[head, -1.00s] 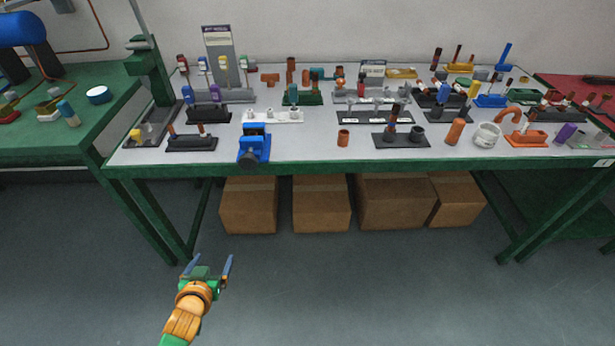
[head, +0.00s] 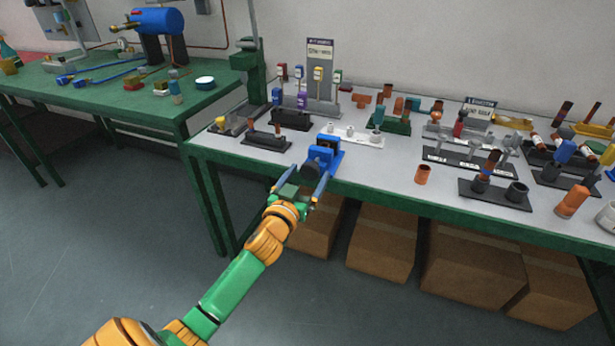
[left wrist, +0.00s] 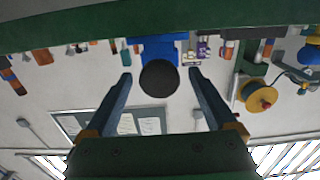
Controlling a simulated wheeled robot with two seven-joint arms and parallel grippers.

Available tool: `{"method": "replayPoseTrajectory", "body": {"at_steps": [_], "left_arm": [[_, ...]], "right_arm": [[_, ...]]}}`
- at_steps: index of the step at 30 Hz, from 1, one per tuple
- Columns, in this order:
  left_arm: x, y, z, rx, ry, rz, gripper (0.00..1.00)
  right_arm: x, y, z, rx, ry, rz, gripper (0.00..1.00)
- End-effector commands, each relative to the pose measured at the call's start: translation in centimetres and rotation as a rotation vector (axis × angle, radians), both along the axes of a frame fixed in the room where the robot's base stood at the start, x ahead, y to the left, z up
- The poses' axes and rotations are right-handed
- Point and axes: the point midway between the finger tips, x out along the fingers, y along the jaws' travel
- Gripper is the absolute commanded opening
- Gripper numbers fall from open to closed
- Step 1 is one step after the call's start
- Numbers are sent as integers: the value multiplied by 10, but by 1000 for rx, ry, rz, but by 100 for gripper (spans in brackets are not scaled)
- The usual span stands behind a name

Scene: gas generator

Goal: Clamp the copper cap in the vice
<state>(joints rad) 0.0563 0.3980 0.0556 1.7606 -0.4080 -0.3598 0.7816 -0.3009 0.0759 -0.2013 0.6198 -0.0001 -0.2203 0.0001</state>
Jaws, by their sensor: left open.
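The blue vice (head: 322,158) stands at the front edge of the workbench, left of its middle. Its round black handle end faces me in the left wrist view (left wrist: 159,77). A small upright copper piece (head: 422,174), which looks like the copper cap, stands on the bench to the right of the vice. My left gripper (head: 298,182) is open and empty just in front of the vice. In the left wrist view its fingers (left wrist: 160,80) lie on either side of the black handle end, and I cannot tell whether they reach around it. My right gripper is not in view.
Dark racks (head: 266,140) and a white rack (head: 350,137) with small parts stand behind the vice. A dark holder (head: 495,193) stands further right. Cardboard boxes (head: 380,246) sit under the bench. A second green table (head: 95,85) is at the left.

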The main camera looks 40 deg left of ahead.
Motion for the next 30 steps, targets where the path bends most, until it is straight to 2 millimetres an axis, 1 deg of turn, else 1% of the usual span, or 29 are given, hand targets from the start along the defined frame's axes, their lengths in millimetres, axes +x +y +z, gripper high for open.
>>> {"method": "replayPoseTrajectory", "body": {"at_steps": [1, 2, 3, 5, 6, 8, 9, 10, 16, 20, 26, 30], "left_arm": [[0, 0, 0, 0, 0, 0, 82], [0, 0, 0, 0, 0, 0, 74], [0, 0, 0, 0, 0, 0, 63], [0, 0, 0, 0, 0, 0, 47], [0, 0, 0, 0, 0, 0, 36], [0, 0, 0, 0, 0, 0, 20], [0, 0, 0, 0, 0, 0, 9], [0, 0, 0, 0, 0, 0, 6], [0, 0, 0, 16, 5, 0, 6], [0, 0, 0, 63, 16, 0, 6], [0, 1, 1, 201, 49, 1, 6], [-1, 1, 1, 323, 78, 1, 6]], "right_arm": [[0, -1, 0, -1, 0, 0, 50], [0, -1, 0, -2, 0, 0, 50], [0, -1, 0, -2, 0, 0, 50], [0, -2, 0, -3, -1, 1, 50], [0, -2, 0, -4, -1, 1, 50], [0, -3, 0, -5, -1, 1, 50], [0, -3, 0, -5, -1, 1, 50], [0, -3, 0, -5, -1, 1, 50], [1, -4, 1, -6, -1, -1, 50], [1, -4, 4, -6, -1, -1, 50], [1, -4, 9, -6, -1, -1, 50], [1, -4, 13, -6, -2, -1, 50]]}}
